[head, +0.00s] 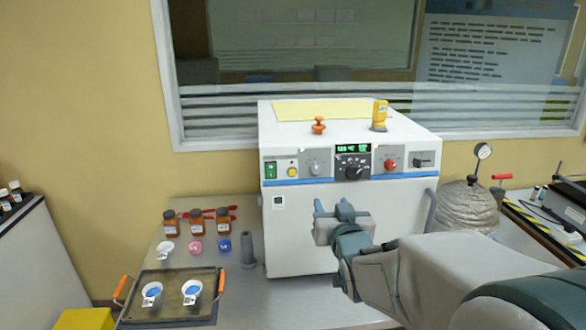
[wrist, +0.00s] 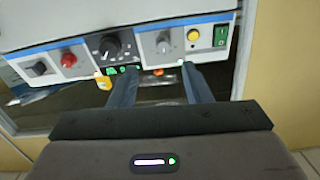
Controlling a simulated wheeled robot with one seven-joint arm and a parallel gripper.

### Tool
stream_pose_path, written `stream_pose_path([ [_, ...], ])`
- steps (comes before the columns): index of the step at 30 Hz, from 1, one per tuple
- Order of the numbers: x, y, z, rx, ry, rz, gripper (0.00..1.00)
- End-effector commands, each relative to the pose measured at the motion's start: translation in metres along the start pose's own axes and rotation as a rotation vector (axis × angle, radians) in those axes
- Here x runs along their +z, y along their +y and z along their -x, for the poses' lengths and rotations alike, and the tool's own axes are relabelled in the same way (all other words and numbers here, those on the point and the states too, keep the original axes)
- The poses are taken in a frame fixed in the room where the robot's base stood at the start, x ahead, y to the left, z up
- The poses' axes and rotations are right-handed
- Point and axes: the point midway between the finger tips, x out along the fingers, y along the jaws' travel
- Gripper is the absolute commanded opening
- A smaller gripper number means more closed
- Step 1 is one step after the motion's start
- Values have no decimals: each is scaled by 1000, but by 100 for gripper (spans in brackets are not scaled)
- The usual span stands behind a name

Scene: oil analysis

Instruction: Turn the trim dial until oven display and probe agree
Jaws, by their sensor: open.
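The white oven (head: 400,225) stands on the bench, its control panel facing me. Its dark display (head: 353,148) shows green digits too small to read. A black dial (head: 353,172) sits just under the display, and a grey dial (head: 315,167) is to its left; I cannot tell which is the trim dial. The wrist view is upside down and shows the black dial (wrist: 110,45) and grey dial (wrist: 163,45). My gripper (head: 333,205) is open and empty, below the panel and apart from both dials. A yellow device (head: 379,115), possibly the probe readout, stands on the oven.
The panel also has a green switch (head: 270,170), yellow button (head: 292,170) and red knob (head: 390,164). An orange knob (head: 318,125) is on the oven top. Brown bottles (head: 196,222) and a tray (head: 170,308) with small dishes lie left. A wrapped vessel (head: 467,207) stands right.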

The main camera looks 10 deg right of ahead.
Motion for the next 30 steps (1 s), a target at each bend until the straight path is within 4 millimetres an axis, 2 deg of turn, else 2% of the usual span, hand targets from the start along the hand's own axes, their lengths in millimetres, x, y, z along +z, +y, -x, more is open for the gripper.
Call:
stream_pose_path([
  [4, -10, -2, -3, -15, 53, -9, 44],
  [11, -13, -2, -20, -16, 60, -12, 44],
  [30, -19, -4, -107, -16, 59, -13, 44],
])
